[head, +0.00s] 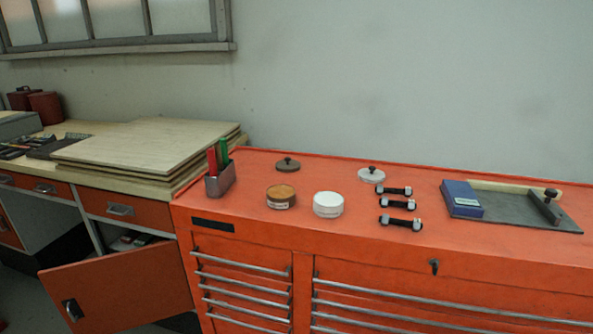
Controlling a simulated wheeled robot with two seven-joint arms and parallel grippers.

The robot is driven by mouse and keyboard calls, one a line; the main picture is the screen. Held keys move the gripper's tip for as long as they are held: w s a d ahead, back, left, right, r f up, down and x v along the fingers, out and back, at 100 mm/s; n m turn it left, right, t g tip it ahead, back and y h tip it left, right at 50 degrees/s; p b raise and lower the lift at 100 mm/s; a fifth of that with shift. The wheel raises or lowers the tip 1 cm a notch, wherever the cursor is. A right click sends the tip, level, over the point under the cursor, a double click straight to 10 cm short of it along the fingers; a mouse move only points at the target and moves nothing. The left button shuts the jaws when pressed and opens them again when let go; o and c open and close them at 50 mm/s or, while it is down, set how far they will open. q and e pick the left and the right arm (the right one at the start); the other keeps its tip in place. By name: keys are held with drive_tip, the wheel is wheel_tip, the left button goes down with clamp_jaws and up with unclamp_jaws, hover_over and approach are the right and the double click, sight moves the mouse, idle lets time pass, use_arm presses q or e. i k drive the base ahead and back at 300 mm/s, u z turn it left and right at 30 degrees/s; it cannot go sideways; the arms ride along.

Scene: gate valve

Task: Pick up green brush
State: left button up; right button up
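A green-handled object, which looks like the green brush (223,151), stands upright in a small grey holder (220,183) at the left end of the orange tool cabinet's top. A red-handled one (212,160) stands beside it, just to its left. The lower parts of both are hidden inside the holder. Neither of my grippers shows in the head view.
On the orange cabinet (330,240) are a brown tin (281,197), a white tin (328,205), two lids, several bolts (400,204) and a grey tray (510,209) with a blue box (462,199). Boards (145,147) lie left. A cabinet door (118,290) hangs open.

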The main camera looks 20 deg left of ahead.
sight(224, 143)
drive_tip(key=u, duration=2.45)
drive_tip(key=i, duration=1.9)
drive_tip(key=z, duration=3.55)
drive_tip(key=i, duration=0.3)
drive_tip(key=u, duration=0.05)
